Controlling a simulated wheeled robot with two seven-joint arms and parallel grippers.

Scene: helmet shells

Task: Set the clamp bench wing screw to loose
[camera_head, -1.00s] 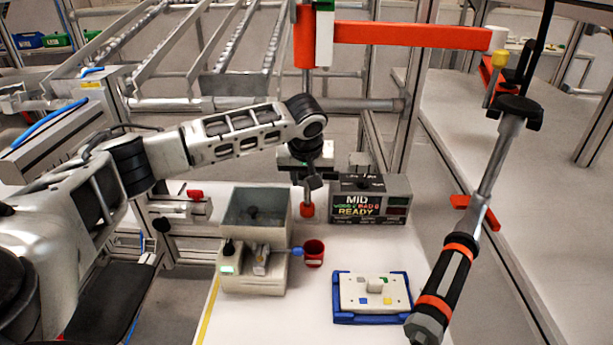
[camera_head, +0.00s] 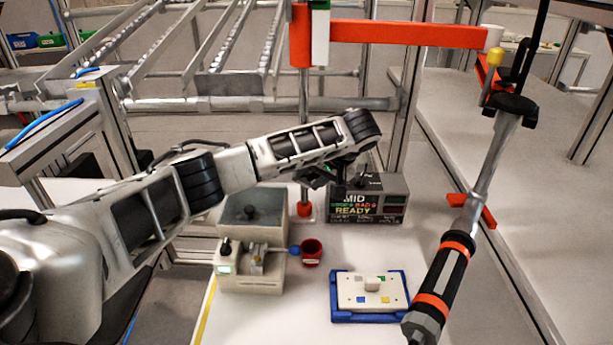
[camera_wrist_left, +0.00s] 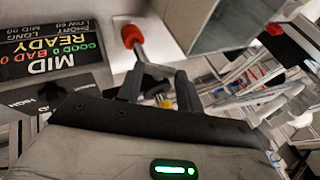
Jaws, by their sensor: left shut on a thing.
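My left gripper (camera_head: 318,178) is at the slim grey upright rod (camera_head: 303,130) with a red lower end (camera_head: 303,208), just left of the display box. In the left wrist view its two dark fingers (camera_wrist_left: 160,88) are close together, shut on a small grey part. A grey rod runs from there to the red end (camera_wrist_left: 132,36). I cannot tell whether this part is the wing screw; the fingers mostly hide it. My right gripper is not in view.
The display box (camera_head: 367,203) reads MID and READY. A red cup (camera_head: 312,252) stands beside the blue knob. A blue tray (camera_head: 370,318) holds a white plate. The white tabletop between cup and tray is clear.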

